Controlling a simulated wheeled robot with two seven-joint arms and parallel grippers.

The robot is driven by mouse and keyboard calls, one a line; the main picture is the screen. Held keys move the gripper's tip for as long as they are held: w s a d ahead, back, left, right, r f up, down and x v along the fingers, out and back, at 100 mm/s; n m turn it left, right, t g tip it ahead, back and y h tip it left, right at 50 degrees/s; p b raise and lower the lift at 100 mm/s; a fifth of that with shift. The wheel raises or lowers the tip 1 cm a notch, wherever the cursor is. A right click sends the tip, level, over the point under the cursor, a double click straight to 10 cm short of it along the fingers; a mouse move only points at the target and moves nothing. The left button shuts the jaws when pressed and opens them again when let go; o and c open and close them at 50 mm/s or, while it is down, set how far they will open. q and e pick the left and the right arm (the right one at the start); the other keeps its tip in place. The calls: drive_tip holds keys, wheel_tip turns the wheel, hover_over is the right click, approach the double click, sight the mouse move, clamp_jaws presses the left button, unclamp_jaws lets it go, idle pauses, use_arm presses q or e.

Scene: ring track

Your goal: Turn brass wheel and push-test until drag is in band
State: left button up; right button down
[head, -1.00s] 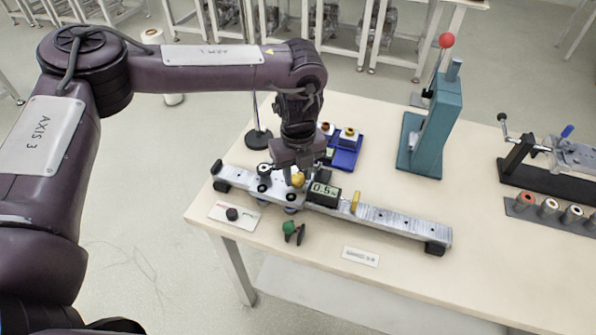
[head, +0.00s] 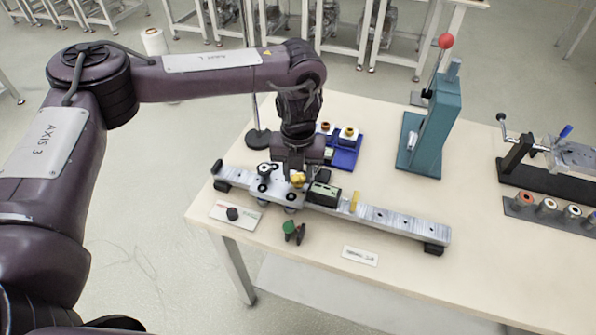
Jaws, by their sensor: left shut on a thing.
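The brass wheel (head: 297,179) sits on the small carriage (head: 270,187) near the left end of the grey metal track (head: 390,218). My left gripper (head: 297,171) points down from above and is shut on the brass wheel; its fingers partly hide the wheel. Right beside the wheel is a dark box with a small greenish display (head: 322,194); I cannot read a number on it now. A yellow upright marker (head: 354,201) stands on the track to the right of the box. My right gripper is not in view.
A teal press (head: 435,130) with a red-balled lever stands behind right.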

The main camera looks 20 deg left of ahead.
sight(298, 178)
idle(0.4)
use_arm(q)
drive_tip(key=o, duration=1)
drive_tip(key=shift+c, duration=0.2)
drive_tip(key=shift+r, duration=0.1)
drive_tip(key=shift+w+r, duration=0.1)
drive_tip(key=shift+r, duration=0.3)
wheel_tip(298, 178, up, 7)
drive_tip(key=shift+f, duration=0.1)
